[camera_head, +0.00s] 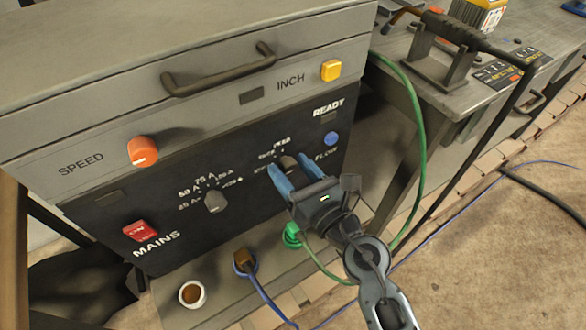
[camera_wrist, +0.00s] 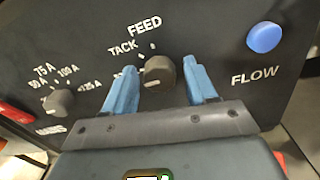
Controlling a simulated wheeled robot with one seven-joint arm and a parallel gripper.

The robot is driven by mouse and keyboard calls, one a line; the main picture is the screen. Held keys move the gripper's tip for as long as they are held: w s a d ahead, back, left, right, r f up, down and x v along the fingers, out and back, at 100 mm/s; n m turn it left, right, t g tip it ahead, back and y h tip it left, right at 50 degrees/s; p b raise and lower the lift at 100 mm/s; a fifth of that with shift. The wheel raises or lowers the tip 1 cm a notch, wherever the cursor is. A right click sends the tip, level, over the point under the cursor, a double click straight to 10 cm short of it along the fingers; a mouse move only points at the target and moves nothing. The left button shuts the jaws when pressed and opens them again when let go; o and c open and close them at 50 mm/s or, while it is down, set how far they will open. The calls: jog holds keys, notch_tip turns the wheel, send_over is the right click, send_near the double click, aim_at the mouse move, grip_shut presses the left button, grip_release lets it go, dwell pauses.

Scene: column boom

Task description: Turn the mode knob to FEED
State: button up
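The mode knob (camera_wrist: 158,72) is a grey-brown round knob on the dark panel, with the words TACK (camera_wrist: 122,47) and FEED (camera_wrist: 145,27) printed around its upper left. A third label at its left is partly hidden by a finger. A pale mark shows on the knob's lower left; I cannot tell surely which label it points to. My gripper (camera_wrist: 162,80) is open, its blue fingers on either side of the knob with gaps. In the head view my gripper (camera_head: 291,174) is at the panel, partly covering the knob (camera_head: 288,161).
A current knob (camera_head: 214,202) is left of the mode knob, and a blue FLOW button (camera_head: 331,139) is right. A red MAINS switch (camera_head: 140,231) is lower left. A green cable (camera_head: 418,120) hangs right of the panel.

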jog(key=c, duration=0.9)
jog(key=shift+m, duration=0.3)
jog(key=m+p, duration=0.2)
jog(key=m, duration=0.1)
jog(key=shift+r, duration=0.1)
jog(key=m+p, duration=0.3)
jog(key=m, duration=0.3)
jog(key=m+p, duration=0.2)
jog(key=m, duration=0.2)
jog(key=shift+m, duration=0.3)
jog(key=shift+m+p, duration=0.9)
jog(key=shift+m, duration=1.1)
